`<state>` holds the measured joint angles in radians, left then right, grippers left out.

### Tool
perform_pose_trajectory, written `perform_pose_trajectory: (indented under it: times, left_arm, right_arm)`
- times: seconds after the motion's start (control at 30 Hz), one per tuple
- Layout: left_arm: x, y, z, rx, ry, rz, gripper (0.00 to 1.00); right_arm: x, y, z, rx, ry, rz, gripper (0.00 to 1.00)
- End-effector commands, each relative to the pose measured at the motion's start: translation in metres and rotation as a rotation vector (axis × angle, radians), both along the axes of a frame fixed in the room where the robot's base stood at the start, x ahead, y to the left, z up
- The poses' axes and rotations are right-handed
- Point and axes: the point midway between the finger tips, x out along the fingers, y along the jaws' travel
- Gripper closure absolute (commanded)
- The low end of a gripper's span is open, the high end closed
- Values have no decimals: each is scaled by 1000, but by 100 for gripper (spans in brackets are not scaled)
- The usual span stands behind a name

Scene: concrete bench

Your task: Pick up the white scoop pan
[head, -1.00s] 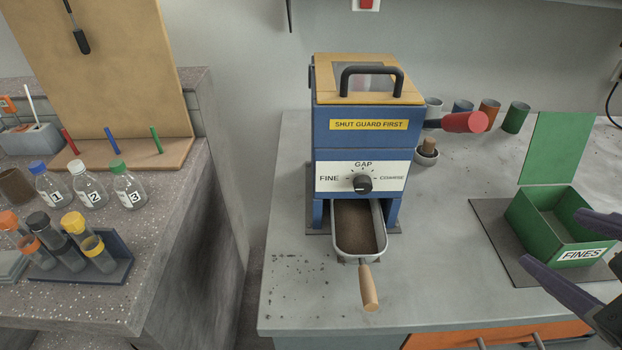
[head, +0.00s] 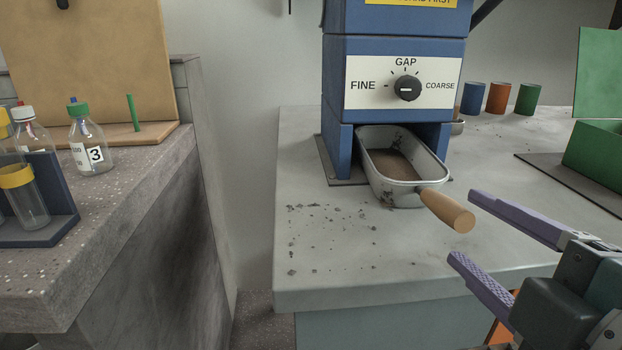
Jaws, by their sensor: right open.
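The white scoop pan (head: 380,183) sits under the blue mill, partly inside its lower opening, on the bench. It holds brown ground material (head: 398,164). Its wooden handle (head: 447,209) sticks out toward the front right. My right gripper (head: 462,224) is open and empty, with its two purple fingers pointing left toward the handle. My left gripper is not in view.
The blue mill (head: 340,90) stands over the pan. Dark crumbs (head: 330,228) lie on the bench (head: 400,255) left of the handle. Several coloured cups (head: 498,98) stand behind, and a green box (head: 595,155) is at the right. A gap separates the left counter (head: 150,190).

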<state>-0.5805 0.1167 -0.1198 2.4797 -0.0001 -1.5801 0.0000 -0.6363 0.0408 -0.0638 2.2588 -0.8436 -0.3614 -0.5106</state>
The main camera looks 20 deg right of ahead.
Motion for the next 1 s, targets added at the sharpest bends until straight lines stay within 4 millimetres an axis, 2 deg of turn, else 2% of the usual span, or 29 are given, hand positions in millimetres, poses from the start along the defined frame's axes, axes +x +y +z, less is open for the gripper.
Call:
perform_pose_trajectory:
  times: [0.1,0.37,0.63,0.77,0.97,1.0]
  left_arm:
    - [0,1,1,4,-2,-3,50]
    - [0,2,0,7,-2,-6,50]
    - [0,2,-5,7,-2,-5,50]
    - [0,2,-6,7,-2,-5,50]
    - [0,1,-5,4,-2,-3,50]
    - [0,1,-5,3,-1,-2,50]
  right_arm:
    - [18,-3,-1,-2,-4,1,36]
    - [37,-7,-4,2,-3,0,36]
    - [74,-14,-10,2,-1,-1,36]
    - [81,-15,-11,3,1,-1,36]
    - [81,-15,-11,3,2,-1,36]
    - [81,-15,-11,3,2,-1,40]
